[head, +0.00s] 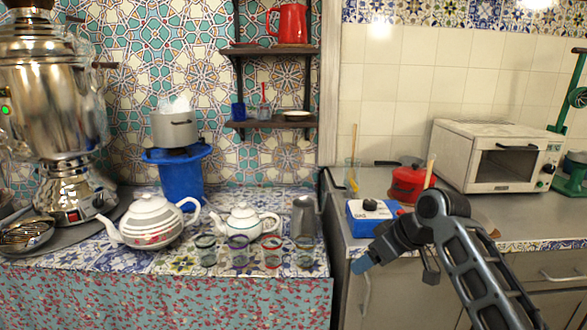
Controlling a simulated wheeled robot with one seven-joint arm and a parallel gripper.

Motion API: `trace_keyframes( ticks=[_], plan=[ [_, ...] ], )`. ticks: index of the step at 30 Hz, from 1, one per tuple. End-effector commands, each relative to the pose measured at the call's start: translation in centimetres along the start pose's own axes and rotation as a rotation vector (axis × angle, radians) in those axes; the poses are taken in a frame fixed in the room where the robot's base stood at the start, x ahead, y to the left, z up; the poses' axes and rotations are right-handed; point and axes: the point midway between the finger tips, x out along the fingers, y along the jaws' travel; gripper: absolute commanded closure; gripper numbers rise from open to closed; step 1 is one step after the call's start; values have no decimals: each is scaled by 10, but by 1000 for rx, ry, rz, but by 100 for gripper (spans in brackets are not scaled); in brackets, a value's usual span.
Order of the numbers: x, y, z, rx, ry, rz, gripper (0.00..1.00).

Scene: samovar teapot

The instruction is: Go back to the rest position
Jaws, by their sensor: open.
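My gripper (395,258) is in the head view, in front of the right counter's edge. Its fingers are open and nothing shows between them. It is apart from the tea things on the tiled table to the left. A large silver samovar (50,95) stands at the far left. A striped white teapot (150,222) and a smaller white teapot (240,221) stand on the table. Several small glasses with coloured rims, one of them red (271,250), stand in a row at the table's front.
A blue box (372,217) sits on the right counter just behind my gripper. A red pot (408,184) and a white toaster oven (498,157) stand behind it. A metal jug (304,217) stands at the tiled table's right end. A blue bucket (181,180) carries a pot.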

Motion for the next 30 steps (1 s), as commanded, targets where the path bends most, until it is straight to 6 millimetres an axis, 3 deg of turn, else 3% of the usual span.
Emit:
trace_keyframes(
  ticks=[1, 6, 15, 23, 30],
  plan=[
    [16, -15, 13, 23, 25, -5, 33],
    [54, -57, 50, 114, 131, 14, 33],
    [84, -128, 127, 282, 289, 85, 33],
    [72, -182, 203, 410, 393, 181, 33],
    [32, -226, 273, 494, 468, 292, 33]
  ],
)
